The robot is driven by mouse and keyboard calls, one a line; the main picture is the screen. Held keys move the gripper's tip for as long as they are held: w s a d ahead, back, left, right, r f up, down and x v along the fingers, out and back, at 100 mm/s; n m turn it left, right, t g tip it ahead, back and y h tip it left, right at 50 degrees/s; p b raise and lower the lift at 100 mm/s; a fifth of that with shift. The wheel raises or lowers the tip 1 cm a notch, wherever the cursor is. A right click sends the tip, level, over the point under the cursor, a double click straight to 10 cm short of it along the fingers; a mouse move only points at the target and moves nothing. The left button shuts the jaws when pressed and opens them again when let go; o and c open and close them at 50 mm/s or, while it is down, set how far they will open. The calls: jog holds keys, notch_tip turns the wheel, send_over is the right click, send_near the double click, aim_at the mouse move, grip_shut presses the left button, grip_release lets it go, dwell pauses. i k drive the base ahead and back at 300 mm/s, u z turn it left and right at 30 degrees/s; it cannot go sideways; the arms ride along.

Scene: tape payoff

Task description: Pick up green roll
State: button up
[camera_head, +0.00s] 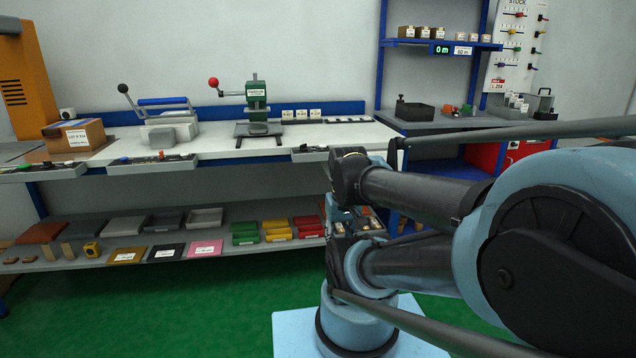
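I cannot make out a green roll for certain. A shallow grey tray (180,166) at the workbench's front edge holds small dark and coloured pieces, too small to name. I cannot make out my gripper. Part of the bench and lower shelf is hidden behind the arm.
The white workbench (215,143) bears a green press (256,100), a blue-handled device (165,115) and a cardboard box (75,136). The lower shelf (130,258) holds trays, coloured bins and cards. Blue-framed shelving (445,44) stands behind my arm. Green floor (150,320) at front left is clear.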

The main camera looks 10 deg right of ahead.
aim_at(466, 107)
jog(key=z, duration=0.35)
jog(key=i, duration=1.1)
jog(key=z, duration=0.8)
jog(key=i, duration=1.25)
jog(key=z, duration=0.75)
jog(key=k, duration=0.6)
jog(key=z, duration=1)
jog(key=k, duration=0.75)
jog(key=z, duration=0.55)
jog(key=i, duration=1.6)
jog(key=u, duration=0.25)
